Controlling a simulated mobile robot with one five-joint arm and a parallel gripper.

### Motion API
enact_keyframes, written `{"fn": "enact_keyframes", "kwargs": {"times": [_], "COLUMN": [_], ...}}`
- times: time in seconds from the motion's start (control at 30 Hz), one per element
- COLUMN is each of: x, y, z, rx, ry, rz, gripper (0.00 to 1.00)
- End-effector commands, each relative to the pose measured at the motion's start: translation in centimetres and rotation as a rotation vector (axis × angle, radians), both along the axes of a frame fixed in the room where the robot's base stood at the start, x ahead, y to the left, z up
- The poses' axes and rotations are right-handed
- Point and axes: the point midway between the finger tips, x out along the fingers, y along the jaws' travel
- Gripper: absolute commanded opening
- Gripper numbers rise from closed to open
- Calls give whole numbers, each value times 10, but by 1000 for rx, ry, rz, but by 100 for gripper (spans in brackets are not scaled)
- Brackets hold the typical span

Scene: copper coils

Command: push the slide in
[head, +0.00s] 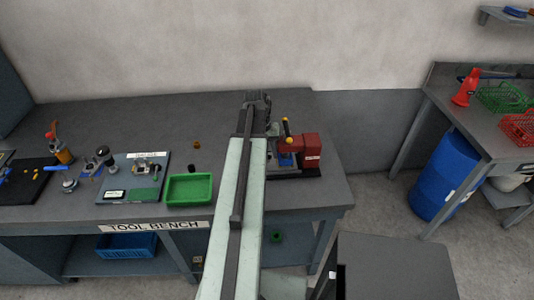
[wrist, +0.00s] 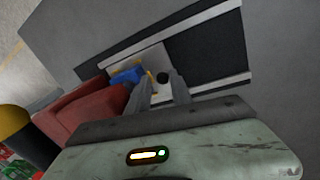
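The red machine (head: 308,150) stands near the right end of the bench, with a yellow-tipped lever and a blue block (head: 286,160) at its left side. In the wrist view the red body (wrist: 88,112) and the blue block (wrist: 127,76) lie left of my gripper (wrist: 159,88). A light grey plate (wrist: 153,58), which looks like the slide, lies between two pale rails with a small black knob (wrist: 162,77) on it. My two fingers are apart, and the knob shows between their tips. I cannot tell whether they touch it. My arm hides part of the machine's left side in the head view.
A green tray (head: 189,204) and a grey board (head: 134,192) with small parts lie left of my arm. In the wrist view a dark strip (wrist: 210,48) runs between the rails beyond the plate. A blue barrel (head: 447,175) stands beneath the right-hand table.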

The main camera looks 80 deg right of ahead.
Motion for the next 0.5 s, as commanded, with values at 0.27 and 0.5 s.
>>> {"fn": "enact_keyframes", "kwargs": {"times": [0.27,0.5], "x": [2,11], "y": [0,1], "z": [17,61], "rx": [-1,-1], "ry": [4,3], "rz": [1,2], "gripper": [27,27]}}
